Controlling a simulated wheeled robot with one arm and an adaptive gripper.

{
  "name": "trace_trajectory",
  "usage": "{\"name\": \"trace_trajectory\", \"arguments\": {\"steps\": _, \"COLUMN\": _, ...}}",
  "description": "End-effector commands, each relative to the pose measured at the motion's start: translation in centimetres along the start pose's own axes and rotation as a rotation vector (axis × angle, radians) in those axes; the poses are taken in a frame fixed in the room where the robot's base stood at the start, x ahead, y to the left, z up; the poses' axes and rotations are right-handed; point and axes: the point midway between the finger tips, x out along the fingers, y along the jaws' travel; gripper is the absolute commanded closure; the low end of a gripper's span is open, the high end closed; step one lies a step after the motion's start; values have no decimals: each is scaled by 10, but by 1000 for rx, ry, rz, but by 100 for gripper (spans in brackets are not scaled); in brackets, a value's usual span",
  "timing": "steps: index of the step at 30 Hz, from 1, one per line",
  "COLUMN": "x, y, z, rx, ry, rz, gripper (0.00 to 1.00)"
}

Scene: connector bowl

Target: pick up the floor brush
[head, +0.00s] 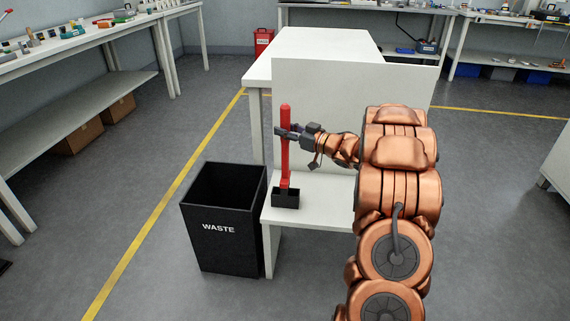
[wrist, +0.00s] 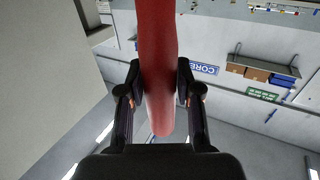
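The floor brush shows in the head view as a red upright handle (head: 285,160) above a black blocky base (head: 285,198). The base is on the front left corner of a low white shelf (head: 318,192). My gripper (head: 284,132) reaches in from the right and is around the upper part of the handle. In the wrist view the red handle (wrist: 158,50) runs between the two black fingers of my gripper (wrist: 160,85), and both pads appear to press against it. I cannot tell whether the handle stands inside the black base or is part of it.
A black waste bin (head: 219,225) stands on the floor just left of the shelf. A tall white panel (head: 320,100) rises behind the brush, with a white table (head: 320,45) beyond. Benches (head: 75,45) line the left and back. Open floor lies left of the bin.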

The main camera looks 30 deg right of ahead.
Motion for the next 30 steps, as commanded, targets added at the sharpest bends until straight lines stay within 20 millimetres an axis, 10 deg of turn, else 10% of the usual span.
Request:
{"name": "trace_trajectory", "arguments": {"steps": 9, "x": 0, "y": 0, "z": 0, "rx": 0, "ry": 0, "rz": 0, "gripper": 100}}
{"name": "trace_trajectory", "arguments": {"steps": 30, "x": 0, "y": 0, "z": -14, "rx": -2, "ry": 1, "rz": 1, "gripper": 100}}
